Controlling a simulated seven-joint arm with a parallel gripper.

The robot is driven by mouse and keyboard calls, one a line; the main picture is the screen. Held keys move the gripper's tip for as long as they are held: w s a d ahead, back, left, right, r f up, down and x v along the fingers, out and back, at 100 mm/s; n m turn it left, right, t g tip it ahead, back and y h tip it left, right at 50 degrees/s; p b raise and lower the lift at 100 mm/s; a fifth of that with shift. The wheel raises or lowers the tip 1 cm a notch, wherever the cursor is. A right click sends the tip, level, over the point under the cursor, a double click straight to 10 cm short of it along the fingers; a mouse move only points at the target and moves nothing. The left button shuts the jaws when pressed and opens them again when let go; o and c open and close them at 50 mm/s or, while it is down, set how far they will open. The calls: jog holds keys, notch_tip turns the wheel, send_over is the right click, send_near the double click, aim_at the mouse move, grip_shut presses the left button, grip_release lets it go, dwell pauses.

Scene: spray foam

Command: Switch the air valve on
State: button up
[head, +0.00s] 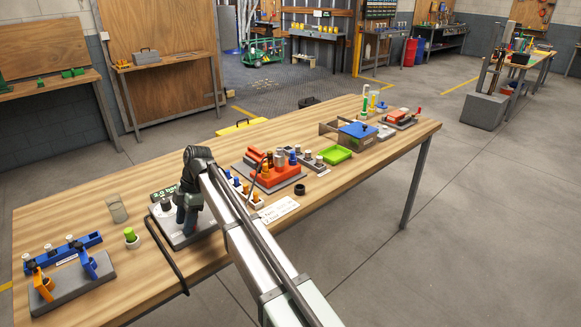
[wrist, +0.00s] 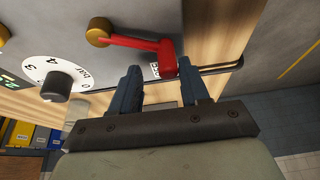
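The air valve shows in the wrist view as a red lever (wrist: 140,43) on a brass body (wrist: 99,31). The lever lies across the panel, and its bent red end appears just beyond and between my fingertips. My gripper (wrist: 159,66) is open, with a clear gap between its two dark blue fingers. I see no contact with the lever, but depth is hard to judge. In the head view my gripper (head: 184,216) is low over the grey panel (head: 200,234) and hides the valve.
A white numbered dial marked "bar" (wrist: 47,73) with a black knob (wrist: 56,88) sits beside the valve. A green-capped bottle (head: 131,237) stands left of the panel; a red-orange rack (head: 262,172) stands right.

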jog(key=m, duration=0.1)
jog(key=a+m, duration=0.1)
jog(key=a+m+t+y, duration=0.1)
jog(key=m, duration=0.1)
jog(key=shift+w+a, duration=0.2)
jog(key=shift+w, duration=0.05)
jog(key=a+m+t, duration=0.1)
jog(key=m, duration=0.1)
jog(key=w+a+m+t, duration=0.1)
jog(key=m, duration=0.1)
jog(key=shift+w+m, duration=0.15)
jog(key=shift+m, duration=0.15)
jog(key=d+v, duration=0.1)
jog(key=v, duration=1.3)
jog(key=w+d+f+m+t+y, duration=0.1)
jog(key=w+d+f+m+t, duration=0.1)
jog(key=w+d, duration=0.5)
jog(key=w+d+f+m+t+y, duration=0.1)
jog(key=w+d+f+m, duration=0.2)
jog(key=d, duration=0.9)
jog(key=w+d+f+m+t, duration=0.2)
jog(key=w+d+m, duration=0.4)
jog(key=w+d, duration=0.3)
jog(key=w, duration=0.3)
jog(key=shift+d+f+t+y, duration=0.2)
jog(key=shift+f+t+y, duration=0.1)
jog(key=shift+f+y, duration=0.1)
jog(key=shift+a, duration=0.1)
